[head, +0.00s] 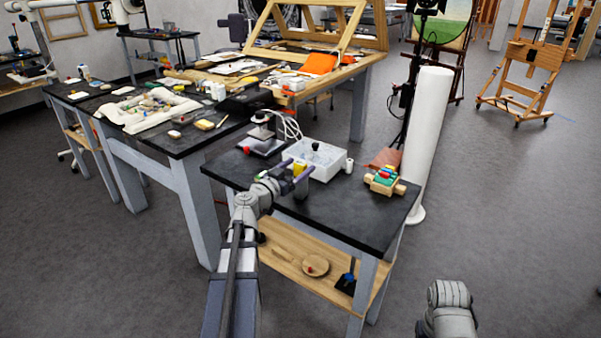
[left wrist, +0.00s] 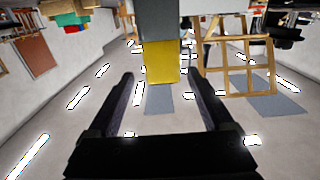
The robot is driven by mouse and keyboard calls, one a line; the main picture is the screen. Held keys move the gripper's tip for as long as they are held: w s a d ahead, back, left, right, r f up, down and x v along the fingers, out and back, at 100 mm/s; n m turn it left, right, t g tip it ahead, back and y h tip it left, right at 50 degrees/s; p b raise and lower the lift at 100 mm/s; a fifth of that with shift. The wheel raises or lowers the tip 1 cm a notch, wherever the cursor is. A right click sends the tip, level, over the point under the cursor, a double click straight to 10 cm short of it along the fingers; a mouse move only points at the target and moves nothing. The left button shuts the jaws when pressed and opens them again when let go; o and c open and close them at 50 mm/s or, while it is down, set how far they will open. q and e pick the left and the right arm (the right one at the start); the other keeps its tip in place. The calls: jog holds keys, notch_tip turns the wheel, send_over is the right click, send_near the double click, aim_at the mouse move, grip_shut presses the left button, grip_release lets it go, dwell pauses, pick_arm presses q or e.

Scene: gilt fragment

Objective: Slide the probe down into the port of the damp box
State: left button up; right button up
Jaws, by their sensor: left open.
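The damp box appears to be the white, see-through box (head: 325,168) on the dark table in the head view. A small black knob (head: 316,146) shows above it; I cannot tell its part. My left gripper (head: 287,178) is open at the box's near left side. In the left wrist view a block with a yellow end (left wrist: 162,62) and a grey body (left wrist: 160,20) lies in line with the gap between the open fingers (left wrist: 160,88). It may be the probe; its yellow part also shows in the head view (head: 298,168). The port is not clear.
A small white cup (head: 347,165) stands right of the box. A wooden block with coloured pieces (head: 384,181) sits at the table's right end. A device on a dark base (head: 262,146) with a white cable stands behind left. A tall white roll (head: 426,135) stands beyond the table.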

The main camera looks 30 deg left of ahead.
pick_arm(q)
jog(key=w, duration=0.5)
jog(key=shift+w+f, duration=0.1)
grip_shut()
dwell(0.6)
